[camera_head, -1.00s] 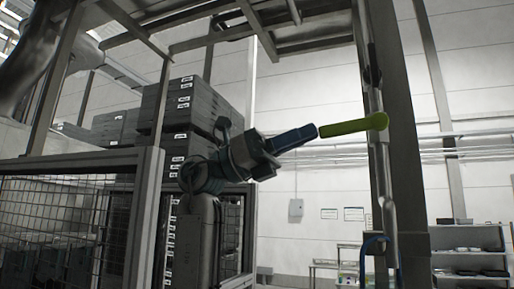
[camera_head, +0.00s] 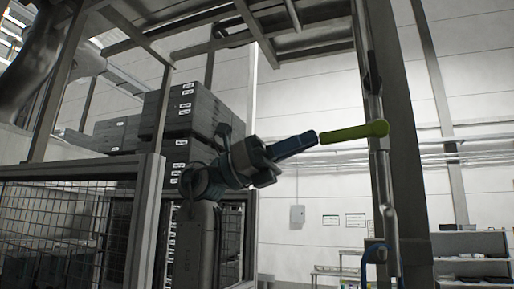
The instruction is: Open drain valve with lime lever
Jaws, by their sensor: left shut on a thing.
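The lime lever (camera_head: 352,132) sticks out to the left from a vertical metal pipe (camera_head: 381,165), close to level with its free end slightly lower. My left gripper (camera_head: 316,138) has its blue fingers at the lever's free left end and is shut on it. The fingers hide the lever's tip. My left arm comes up from the lower left behind the gripper. My right gripper is not in view.
A wide grey post (camera_head: 405,110) stands right behind the pipe. A mesh fence panel (camera_head: 60,225) fills the lower left. Stacked dark crates (camera_head: 185,110) stand behind my arm. A shelf (camera_head: 470,262) is at the lower right.

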